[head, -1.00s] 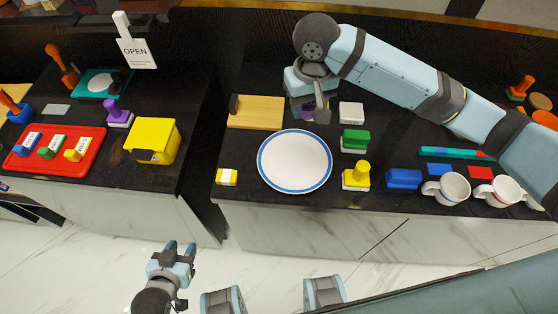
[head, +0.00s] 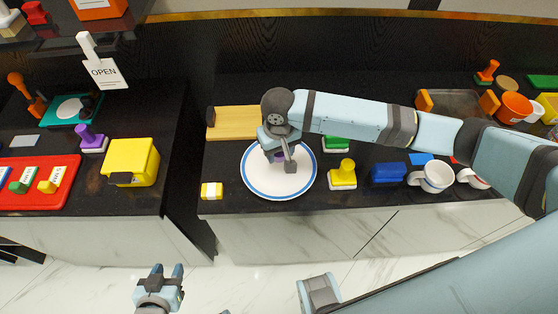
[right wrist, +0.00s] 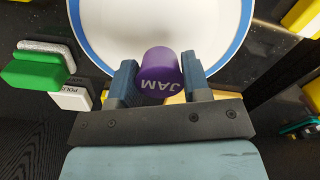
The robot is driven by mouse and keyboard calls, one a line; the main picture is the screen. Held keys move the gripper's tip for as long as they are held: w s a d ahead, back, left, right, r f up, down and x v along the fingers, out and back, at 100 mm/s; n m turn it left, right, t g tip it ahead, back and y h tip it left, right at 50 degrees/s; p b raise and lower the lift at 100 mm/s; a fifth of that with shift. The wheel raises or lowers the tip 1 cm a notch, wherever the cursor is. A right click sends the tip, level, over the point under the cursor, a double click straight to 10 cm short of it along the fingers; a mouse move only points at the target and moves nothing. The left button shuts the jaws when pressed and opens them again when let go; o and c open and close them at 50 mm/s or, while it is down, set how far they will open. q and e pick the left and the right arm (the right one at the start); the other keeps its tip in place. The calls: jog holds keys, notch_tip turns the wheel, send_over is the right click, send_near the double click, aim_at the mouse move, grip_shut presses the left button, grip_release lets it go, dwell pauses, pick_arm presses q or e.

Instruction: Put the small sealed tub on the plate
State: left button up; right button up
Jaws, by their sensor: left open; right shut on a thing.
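The small sealed tub (right wrist: 158,74) is purple with the word JAM on it, seen in the right wrist view. My right gripper (right wrist: 160,82) is shut on it, one finger on each side. The white plate (head: 265,180) with a blue rim lies on the dark counter; it also shows in the right wrist view (right wrist: 110,30). In the head view my right gripper (head: 280,160) is over the plate, and it mostly hides the tub. I cannot tell whether the tub touches the plate. My left gripper (head: 168,272) is open and empty, low in front of the counters.
A wooden board (head: 235,122) lies behind the plate. A yellow-and-white block (head: 211,190) is at its left, a yellow stamp-like thing (head: 342,176) and a green one (head: 337,144) at its right. A blue block (head: 388,173) and mugs (head: 433,177) stand further right. A gap separates the two counters.

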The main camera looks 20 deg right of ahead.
aim_at(279, 168)
notch_tip(279, 168, down, 5)
jog(key=shift+r, duration=0.15)
dwell(0.3)
jog(key=o, duration=0.9)
notch_tip(279, 168, up, 12)
dwell(0.4)
